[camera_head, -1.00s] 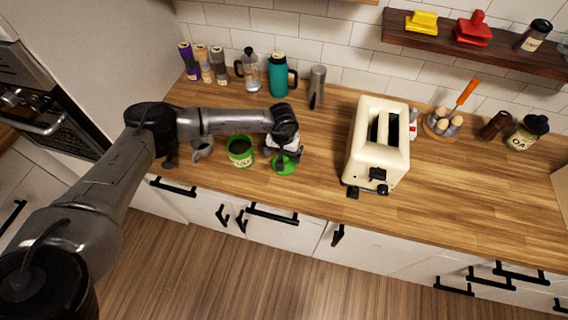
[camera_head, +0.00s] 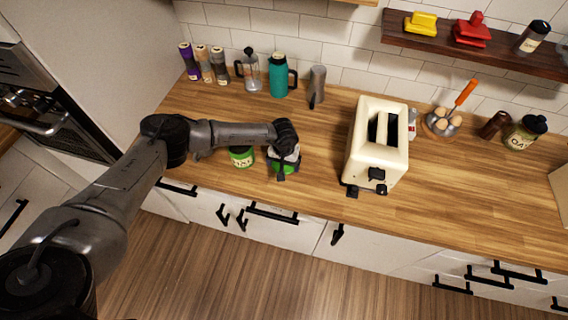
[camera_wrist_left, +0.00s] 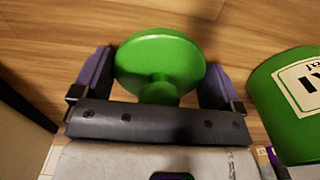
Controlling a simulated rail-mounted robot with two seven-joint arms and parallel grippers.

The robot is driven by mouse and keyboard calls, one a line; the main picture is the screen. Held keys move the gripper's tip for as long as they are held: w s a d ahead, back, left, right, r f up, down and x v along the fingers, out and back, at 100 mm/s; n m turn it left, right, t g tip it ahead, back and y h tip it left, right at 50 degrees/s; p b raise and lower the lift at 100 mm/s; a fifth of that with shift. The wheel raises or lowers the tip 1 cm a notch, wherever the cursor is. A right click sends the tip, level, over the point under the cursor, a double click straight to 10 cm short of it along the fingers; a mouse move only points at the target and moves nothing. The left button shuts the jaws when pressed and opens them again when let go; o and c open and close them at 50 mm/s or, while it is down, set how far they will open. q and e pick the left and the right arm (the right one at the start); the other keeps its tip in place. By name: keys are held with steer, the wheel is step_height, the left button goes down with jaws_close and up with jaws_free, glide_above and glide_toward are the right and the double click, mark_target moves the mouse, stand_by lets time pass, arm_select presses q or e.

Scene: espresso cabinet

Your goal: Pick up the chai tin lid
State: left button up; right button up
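The green chai tin lid (camera_wrist_left: 160,65), round with a knob facing the camera, lies between the two fingers of my left gripper (camera_wrist_left: 155,85) in the left wrist view. The fingers are spread wide, one on each side of the lid, with the knob untouched between them. In the head view my left gripper (camera_head: 283,170) is low over the counter and mostly covers the lid. The green labelled chai tin (camera_wrist_left: 292,105) stands just right of the gripper in the wrist view; in the head view the tin (camera_head: 241,157) is left of the gripper, partly behind my arm. My right gripper is out of view.
A cream toaster (camera_head: 376,145) stands to the right on the wooden counter. A teal flask (camera_head: 278,77), a press pot (camera_head: 251,72) and a grey pitcher (camera_head: 317,85) stand at the back. The counter between gripper and toaster is clear.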

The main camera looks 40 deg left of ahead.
arm_select(q)
steer(key=c, duration=0.4)
steer(key=shift+r, duration=0.1)
